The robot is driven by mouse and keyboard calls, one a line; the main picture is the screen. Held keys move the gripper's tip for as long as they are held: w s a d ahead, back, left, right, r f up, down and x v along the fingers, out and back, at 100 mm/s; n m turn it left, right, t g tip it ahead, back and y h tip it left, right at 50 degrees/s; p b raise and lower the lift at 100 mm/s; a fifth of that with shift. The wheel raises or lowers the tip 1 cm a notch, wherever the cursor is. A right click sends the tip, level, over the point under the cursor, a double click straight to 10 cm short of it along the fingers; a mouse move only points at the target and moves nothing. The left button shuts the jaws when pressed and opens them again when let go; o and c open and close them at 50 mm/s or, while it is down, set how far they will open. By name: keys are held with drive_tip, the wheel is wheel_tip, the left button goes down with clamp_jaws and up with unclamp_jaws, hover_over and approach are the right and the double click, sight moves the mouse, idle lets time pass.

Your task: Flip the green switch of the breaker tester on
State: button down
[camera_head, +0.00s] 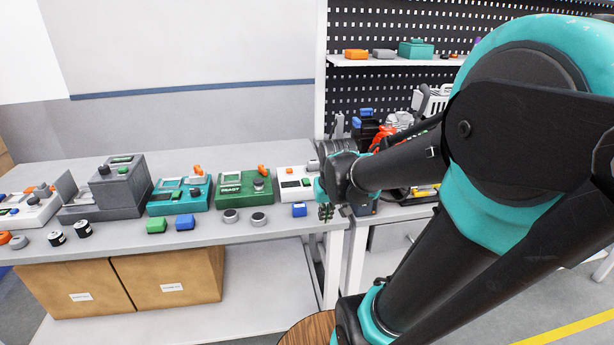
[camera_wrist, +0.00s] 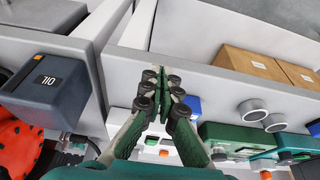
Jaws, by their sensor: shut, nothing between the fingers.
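The white device (camera_head: 297,183) on the workbench, beside my gripper, has small green, red and dark parts on its top. It looks like the breaker tester, but I cannot read a label. In the wrist view the white device (camera_wrist: 153,131) lies behind my fingers, with a small green part (camera_wrist: 152,141) and an orange part showing; much of it is hidden. I cannot tell the switch position. My gripper (camera_head: 326,212) is shut and empty, pointing down near the right end of the bench. Its closed fingers also show in the wrist view (camera_wrist: 162,82), apart from the device.
A green device (camera_head: 244,200), a teal device (camera_head: 165,207) and a grey stepped device (camera_head: 121,197) stand to the left. A blue block (camera_head: 299,209) and round grey knobs lie along the front. A dark box marked 110 (camera_wrist: 45,85) is left in the wrist view. Cardboard boxes sit below.

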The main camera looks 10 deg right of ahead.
wheel_tip(320, 180, up, 18)
drive_tip(key=g, duration=0.1)
hover_over(307, 182)
drive_tip(key=s, duration=0.2)
drive_tip(key=shift+f, duration=0.1)
drive_tip(key=shift+f, duration=0.1)
drive_tip(key=x, duration=0.4)
drive_tip(key=s+x, duration=0.1)
drive_tip(key=x, duration=0.7)
drive_tip(key=shift+s+f, duration=0.1)
drive_tip(key=shift+f, duration=0.45)
drive_tip(key=shift+s+f, duration=0.1)
drive_tip(key=shift+f, duration=0.35)
